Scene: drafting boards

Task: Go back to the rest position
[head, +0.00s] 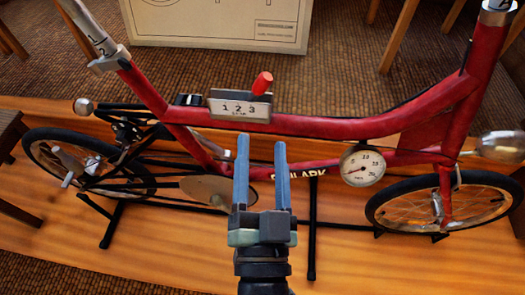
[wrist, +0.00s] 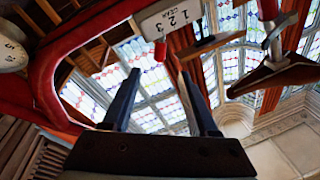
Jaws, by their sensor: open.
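My gripper (head: 262,145) is open and empty, its two blue-grey fingers pointing up the picture in front of the red bicycle frame (head: 340,126). It also shows from behind in the wrist view (wrist: 165,85), fingers apart with nothing between them. Beyond the fingertips is a gear shifter box (head: 240,106) marked 1 2 3, with a red lever (head: 262,83). In the wrist view the box (wrist: 170,17) and the red lever tip (wrist: 160,50) show near the top. I cannot tell whether the gripper touches the frame.
The bicycle stands on a wooden platform (head: 180,245). A round dial gauge (head: 362,165) sits on it at right of my gripper. Black stand legs (head: 312,230) rise nearby. A pale board (head: 215,22) and wooden chair legs (head: 398,35) are behind. Carpet (head: 60,265) shows front left.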

